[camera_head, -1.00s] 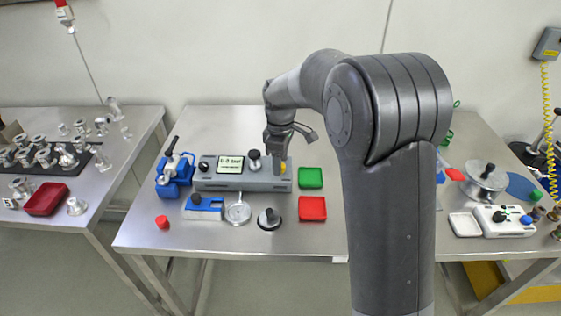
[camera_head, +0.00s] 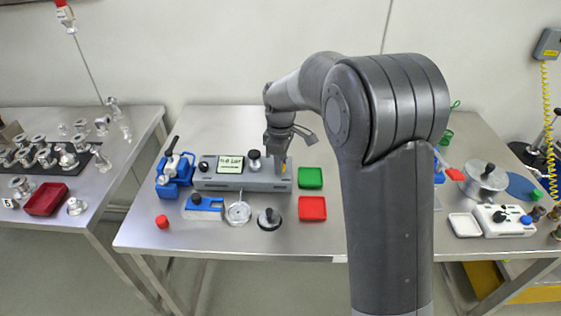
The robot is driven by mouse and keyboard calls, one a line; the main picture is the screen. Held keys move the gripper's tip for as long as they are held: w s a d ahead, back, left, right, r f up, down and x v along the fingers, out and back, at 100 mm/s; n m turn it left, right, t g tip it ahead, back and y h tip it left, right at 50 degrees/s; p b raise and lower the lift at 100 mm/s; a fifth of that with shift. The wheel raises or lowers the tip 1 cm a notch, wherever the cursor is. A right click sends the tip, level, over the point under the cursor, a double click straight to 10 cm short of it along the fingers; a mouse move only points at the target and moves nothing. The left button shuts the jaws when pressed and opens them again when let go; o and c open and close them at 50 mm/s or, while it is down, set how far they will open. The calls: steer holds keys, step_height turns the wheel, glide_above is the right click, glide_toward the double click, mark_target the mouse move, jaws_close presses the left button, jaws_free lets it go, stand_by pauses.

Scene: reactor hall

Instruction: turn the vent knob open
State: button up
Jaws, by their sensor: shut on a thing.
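A grey console (camera_head: 236,184) with a lit display (camera_head: 230,164) stands on the middle table. My gripper (camera_head: 277,163) points down at the right end of its top, shut on a small knob there. This is taken to be the vent knob; a bit of yellow (camera_head: 284,169) shows beside the fingers, and the rest is hidden by them. Its turn angle cannot be made out. A black-topped knob (camera_head: 254,160) stands left of the gripper, apart from it, and a small black knob (camera_head: 204,166) sits left of the display.
A round dish (camera_head: 238,213) and a black-knobbed disc (camera_head: 269,219) lie in front.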

steer(key=shift+m, duration=0.3)
steer(key=m, duration=1.2)
steer(key=shift+m, duration=0.3)
steer(key=m, duration=1.3)
steer(key=shift+m, duration=0.3)
steer(key=o, duration=1)
